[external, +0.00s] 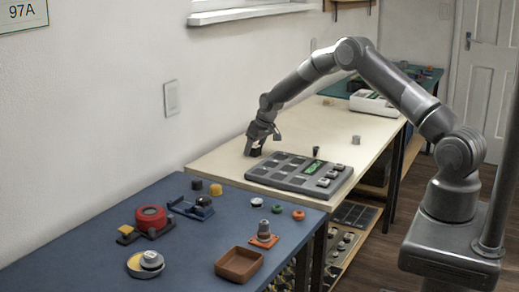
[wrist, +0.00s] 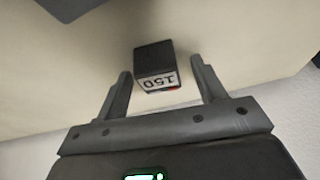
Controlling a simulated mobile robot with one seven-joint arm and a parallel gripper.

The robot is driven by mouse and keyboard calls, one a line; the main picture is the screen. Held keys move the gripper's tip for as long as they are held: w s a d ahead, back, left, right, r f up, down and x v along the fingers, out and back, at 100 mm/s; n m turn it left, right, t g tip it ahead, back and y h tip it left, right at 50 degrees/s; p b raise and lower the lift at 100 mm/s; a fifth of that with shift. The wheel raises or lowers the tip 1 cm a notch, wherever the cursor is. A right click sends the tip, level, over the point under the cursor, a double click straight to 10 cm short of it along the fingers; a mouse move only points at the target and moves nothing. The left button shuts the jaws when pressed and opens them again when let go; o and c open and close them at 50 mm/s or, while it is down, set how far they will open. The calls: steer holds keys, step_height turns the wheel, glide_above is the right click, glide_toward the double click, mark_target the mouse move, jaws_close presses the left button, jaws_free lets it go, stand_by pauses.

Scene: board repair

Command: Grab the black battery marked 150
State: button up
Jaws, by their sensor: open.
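The black battery (wrist: 154,56) is in the wrist view, with a white label that reads 150 upside down and a small red mark near the label's edge. My gripper (wrist: 160,74) is open, with one finger on each side of the battery's near end. I see gaps between the fingers and the battery, and nothing is gripped. In the external view my gripper (external: 255,147) is low over the cream table (external: 215,166), near the wall and just behind the grey board (external: 278,177). The battery is hard to make out there.
The grey board has dark slots, a green display and several light parts. A small dark cylinder (external: 316,152) stands at its back edge and a grey one (external: 356,140) farther right. The blue table (external: 100,250) in front holds a brown tray (external: 239,264) and several loose parts.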

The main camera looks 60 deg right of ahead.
steer(key=shift+f, duration=0.15)
steer(key=shift+c, duration=0.2)
steer(key=c, duration=1.1)
